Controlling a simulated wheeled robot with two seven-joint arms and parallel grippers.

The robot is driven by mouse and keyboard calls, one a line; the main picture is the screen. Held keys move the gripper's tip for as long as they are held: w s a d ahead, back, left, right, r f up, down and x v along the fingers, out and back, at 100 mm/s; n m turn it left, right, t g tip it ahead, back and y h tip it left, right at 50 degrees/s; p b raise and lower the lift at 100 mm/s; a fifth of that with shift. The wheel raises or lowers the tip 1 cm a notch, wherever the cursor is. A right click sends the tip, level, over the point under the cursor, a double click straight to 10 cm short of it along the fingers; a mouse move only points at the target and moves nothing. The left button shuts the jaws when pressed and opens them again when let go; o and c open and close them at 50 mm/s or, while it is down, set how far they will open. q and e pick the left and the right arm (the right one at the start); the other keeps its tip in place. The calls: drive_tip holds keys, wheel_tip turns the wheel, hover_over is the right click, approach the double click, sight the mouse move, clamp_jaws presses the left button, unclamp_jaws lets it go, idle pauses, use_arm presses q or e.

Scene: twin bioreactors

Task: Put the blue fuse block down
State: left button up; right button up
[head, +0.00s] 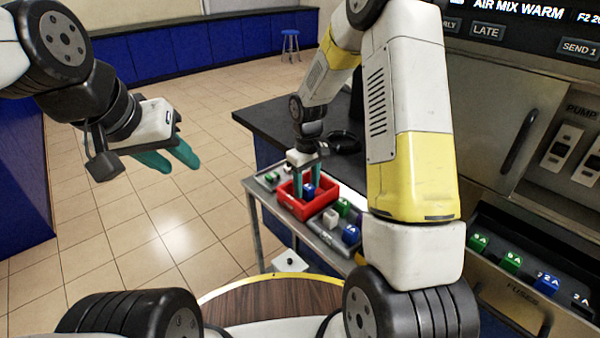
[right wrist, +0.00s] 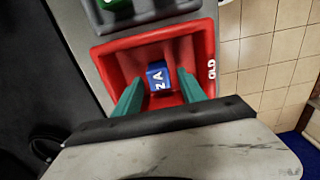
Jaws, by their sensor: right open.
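The blue fuse block (head: 309,191), marked "2 A", is inside the red tray (head: 288,203). In the right wrist view the blue block (right wrist: 158,78) appears to rest on the floor of the red tray (right wrist: 207,50), which is marked "OLD". My right gripper (head: 309,193) reaches down into the tray. Its teal fingers (right wrist: 161,95) stand apart, one to each side of the block, with visible gaps. My left gripper (head: 180,166) hangs empty over the floor at the left, its two fingers apart.
The tray sits on a grey cart (head: 258,190). A white block (head: 330,218), green block (head: 342,207) and another blue block (head: 351,234) stand beside it. A dark counter (head: 265,115) is behind. A fuse drawer (head: 520,290) with several blocks is open at right.

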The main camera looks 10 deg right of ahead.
sight(307, 185)
wheel_tip(307, 185, up, 11)
drive_tip(key=s+d+r+m+t+y, duration=0.1)
drive_tip(key=s+d+r+m+t, duration=0.15)
drive_tip(key=s+r, duration=0.75)
drive_tip(key=s+r+m+t+y, duration=0.1)
drive_tip(key=s+r+m+t, duration=0.2)
drive_tip(key=s, duration=1)
wheel_tip(307, 185, up, 3)
drive_tip(key=shift+d+f+m+t, duration=0.2)
drive_tip(key=shift+m+t, duration=0.15)
